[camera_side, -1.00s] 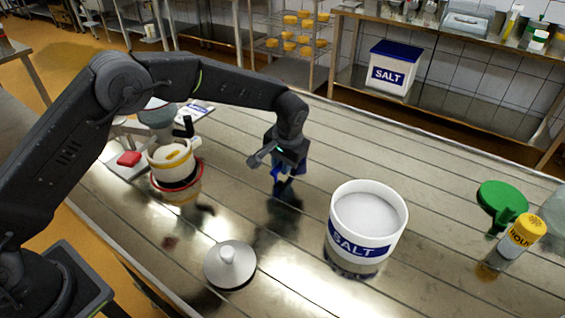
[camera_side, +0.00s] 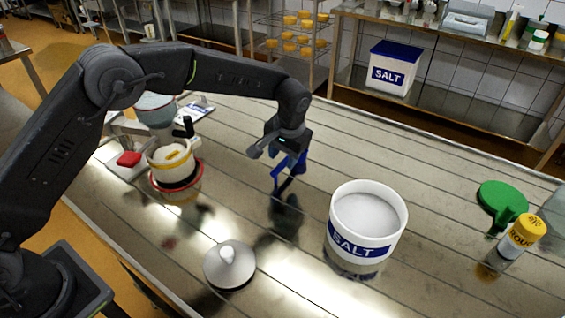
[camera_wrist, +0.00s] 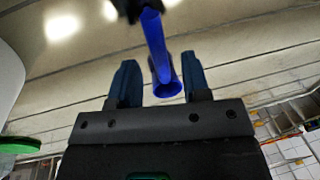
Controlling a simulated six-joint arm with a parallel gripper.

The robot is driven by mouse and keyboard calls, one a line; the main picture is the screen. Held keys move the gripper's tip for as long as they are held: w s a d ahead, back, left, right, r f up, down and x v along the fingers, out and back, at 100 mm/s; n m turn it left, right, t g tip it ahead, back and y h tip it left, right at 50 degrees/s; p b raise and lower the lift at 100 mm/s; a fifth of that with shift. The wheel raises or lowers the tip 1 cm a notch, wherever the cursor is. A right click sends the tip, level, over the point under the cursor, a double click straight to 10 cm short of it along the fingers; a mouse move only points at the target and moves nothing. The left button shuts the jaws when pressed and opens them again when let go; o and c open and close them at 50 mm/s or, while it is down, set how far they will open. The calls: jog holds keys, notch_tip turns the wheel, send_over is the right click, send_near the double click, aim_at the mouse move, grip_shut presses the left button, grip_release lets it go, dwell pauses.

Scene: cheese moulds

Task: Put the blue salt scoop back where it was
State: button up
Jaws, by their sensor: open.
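The blue salt scoop (camera_wrist: 157,45) shows in the wrist view between the two dark blue fingers of my gripper (camera_wrist: 160,75), with gaps visible at its sides. A dark part lies at its far end. In the side view my gripper (camera_side: 284,172) is over the middle of the steel table, left of the white salt tub (camera_side: 366,250). Blue of the scoop (camera_side: 291,162) shows at the fingers there, partly hidden by the gripper. The jaws are open. I cannot tell whether the scoop touches the table. The tub is open and full of white salt.
A grey lid with a knob (camera_side: 230,266) lies in front, left of the tub. A pale pot with a red ring (camera_side: 172,160) stands at the left. A green lid-like disc (camera_side: 503,196) and a yellow-capped bottle (camera_side: 522,236) are at the right. The table behind the tub is clear.

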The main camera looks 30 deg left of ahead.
notch_tip(320, 180, up, 9)
jog(key=d, duration=0.1)
jog(key=shift+s+d, duration=0.25)
jog(key=shift+s, duration=0.05)
jog(key=s+a+r+t+h, duration=0.1)
jog(key=s+a+r, duration=0.3)
jog(key=s+r, duration=0.25)
jog(key=s+a+r+t, duration=0.1)
jog(key=s+a+r, duration=0.45)
jog(key=s, duration=0.25)
jog(key=s+a+f+t, duration=0.1)
jog(key=s+a, duration=0.1)
jog(key=s, duration=0.7)
jog(key=s+a+f+t+h, duration=0.1)
jog(key=s+t, duration=0.1)
jog(key=s, duration=0.7)
jog(key=shift+a+f, duration=0.35)
jog(key=shift+f, duration=0.05)
